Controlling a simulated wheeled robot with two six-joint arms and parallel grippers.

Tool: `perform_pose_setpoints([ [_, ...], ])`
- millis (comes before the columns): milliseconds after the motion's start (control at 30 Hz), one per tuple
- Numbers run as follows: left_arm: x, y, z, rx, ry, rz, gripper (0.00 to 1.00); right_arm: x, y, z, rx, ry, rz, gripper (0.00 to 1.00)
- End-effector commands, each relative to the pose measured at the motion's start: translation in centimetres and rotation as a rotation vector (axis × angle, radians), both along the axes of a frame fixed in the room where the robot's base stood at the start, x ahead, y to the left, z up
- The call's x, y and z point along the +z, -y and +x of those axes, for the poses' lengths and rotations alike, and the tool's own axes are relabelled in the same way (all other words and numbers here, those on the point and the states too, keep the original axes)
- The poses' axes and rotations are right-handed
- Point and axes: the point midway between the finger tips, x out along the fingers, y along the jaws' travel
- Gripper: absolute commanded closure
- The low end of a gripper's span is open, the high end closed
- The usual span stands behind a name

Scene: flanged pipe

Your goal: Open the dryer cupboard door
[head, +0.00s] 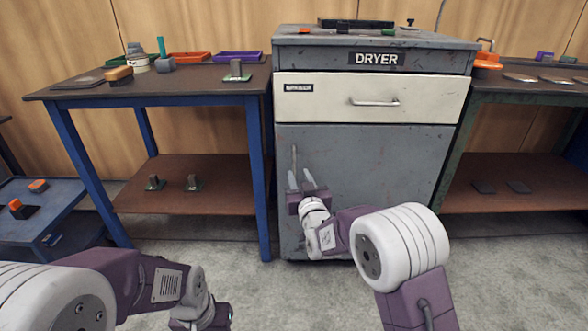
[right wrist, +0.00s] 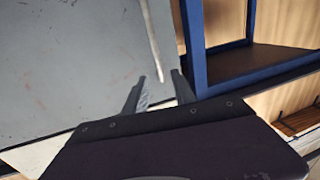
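The grey dryer cupboard (head: 375,50) stands in the middle of the head view. Its grey door (head: 380,170) looks shut below a cream drawer. A thin upright metal handle (head: 294,158) sits near the door's left edge. My right gripper (head: 301,176) is open in front of the door, close to the handle's lower end. In the right wrist view, the handle (right wrist: 153,40) comes down toward the gap between the two fingertips (right wrist: 161,78); neither visibly grips it. My left gripper (head: 202,318) is low at the bottom edge, its fingers out of view.
The cream drawer (head: 430,95) with its own bar handle is above the door. A blue-legged table (head: 180,93) stands close on the left, with trays and small items. A green-legged table (head: 530,92) stands on the right. Grey floor lies in front.

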Motion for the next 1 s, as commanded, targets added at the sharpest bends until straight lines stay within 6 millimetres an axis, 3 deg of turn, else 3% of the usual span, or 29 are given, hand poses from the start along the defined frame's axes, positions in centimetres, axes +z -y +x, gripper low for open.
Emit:
perform_pose_setpoints([
  [100,2.6,0.0,0.0,0.0,0.0,0.0,0.64,0.8,-0.2,1.7,-0.002,-0.004,-0.001,0.68],
  [167,1.5,0.0,0.1,0.0,0.002,0.0,0.64,-0.1,-0.5,3.0,-0.002,0.001,0.001,0.68],
  [400,-0.4,0.0,0.0,0.0,0.0,0.0,0.64,-0.3,-1.4,7.1,-0.001,0.001,0.0,0.68],
  [600,-0.8,0.0,0.0,0.0,0.0,0.0,0.64,0.0,-1.6,8.4,-0.001,0.0,0.001,0.68],
  [833,-0.7,0.0,0.0,0.0,0.0,0.0,0.64,0.1,-1.6,8.5,-0.001,-0.001,0.0,0.68],
  [867,-0.7,0.0,0.0,0.0,0.0,0.0,0.64,0.1,-1.6,8.5,-0.001,-0.001,0.0,0.71],
  [967,-0.7,0.0,0.0,0.0,0.0,0.0,0.64,0.1,-1.6,8.5,-0.001,-0.001,0.0,0.99],
  [1000,-0.7,0.0,0.0,0.0,0.0,0.0,0.64,0.1,-1.6,8.5,-0.001,-0.001,0.0,1.0],
])
